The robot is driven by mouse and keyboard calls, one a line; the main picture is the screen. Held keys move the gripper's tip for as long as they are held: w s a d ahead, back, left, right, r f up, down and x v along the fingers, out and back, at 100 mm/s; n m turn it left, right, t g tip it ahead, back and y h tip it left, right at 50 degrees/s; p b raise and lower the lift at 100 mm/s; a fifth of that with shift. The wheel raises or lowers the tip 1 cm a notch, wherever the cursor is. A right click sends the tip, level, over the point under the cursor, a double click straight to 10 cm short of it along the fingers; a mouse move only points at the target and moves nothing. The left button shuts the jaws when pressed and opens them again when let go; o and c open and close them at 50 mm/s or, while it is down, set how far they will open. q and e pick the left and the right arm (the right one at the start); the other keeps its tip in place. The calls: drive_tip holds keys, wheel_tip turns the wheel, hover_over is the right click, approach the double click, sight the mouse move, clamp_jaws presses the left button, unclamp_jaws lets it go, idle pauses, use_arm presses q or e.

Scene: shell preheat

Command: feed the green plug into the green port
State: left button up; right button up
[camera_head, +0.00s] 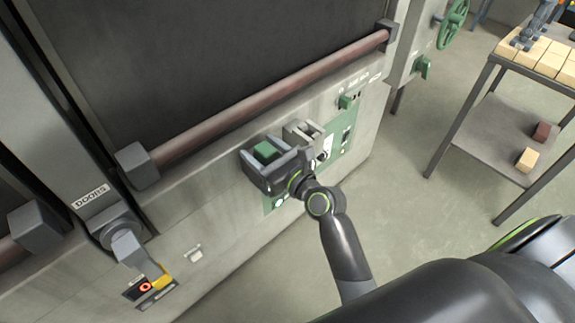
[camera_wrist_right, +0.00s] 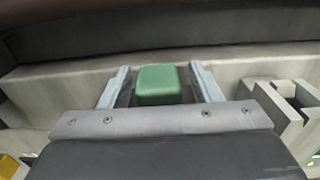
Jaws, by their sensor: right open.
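A green block, which looks like the green plug (camera_head: 265,151), shows at the front of the machine's lower panel. My right gripper (camera_head: 264,150) is open, with one finger on each side of the green block. In the right wrist view the green plug (camera_wrist_right: 159,84) lies between the two fingers of the right gripper (camera_wrist_right: 161,82), with a visible gap on both sides. What the block rests on or sits in is hidden by the gripper. I cannot make out the green port for certain. My left gripper is not in view.
A grey slotted bracket (camera_head: 303,132) stands close to the right of the gripper, also in the right wrist view (camera_wrist_right: 288,108). A green control panel (camera_head: 340,140) with a green knob (camera_head: 347,102) lies beyond. A long brown handle bar (camera_head: 270,97) runs above.

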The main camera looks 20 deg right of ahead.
drive_tip(key=b+v, duration=0.2)
drive_tip(key=v, duration=1.4)
drive_tip(key=shift+s, duration=0.35)
drive_tip(key=shift+d, duration=0.1)
drive_tip(key=w+d+f+n+g+h, duration=0.1)
drive_tip(key=d+f+n+g+h, duration=0.15)
drive_tip(key=f, duration=0.65)
drive_tip(key=w+d+f+n+g+h, duration=0.1)
drive_tip(key=f+n, duration=0.2)
drive_tip(key=f, duration=0.7)
drive_tip(key=s+d+f+n+g+h, duration=0.1)
drive_tip(key=s+f+n+g, duration=0.15)
drive_tip(key=f, duration=0.35)
drive_tip(key=s+d+f+n+g, duration=0.1)
drive_tip(key=s+f+n, duration=0.15)
drive_tip(key=f, duration=0.35)
drive_tip(key=s+d+f+n+g+h, duration=0.1)
drive_tip(key=d+f+n, duration=0.1)
drive_tip(key=f+n, duration=0.3)
drive_tip(key=s+d+f+n+g+h, duration=0.1)
drive_tip(key=s+f+n+g, duration=0.3)
drive_tip(key=s+f+n, duration=0.4)
drive_tip(key=s+d+f+n+g, duration=0.1)
drive_tip(key=s+f+n+g, duration=0.2)
drive_tip(key=s+f+n, duration=0.5)
drive_tip(key=s+f, duration=0.5)
drive_tip(key=s, duration=0.4)
drive_tip(key=shift+s+d+g+h, duration=0.25)
drive_tip(key=shift+s+g+h, duration=0.1)
drive_tip(key=shift+g, duration=0.05)
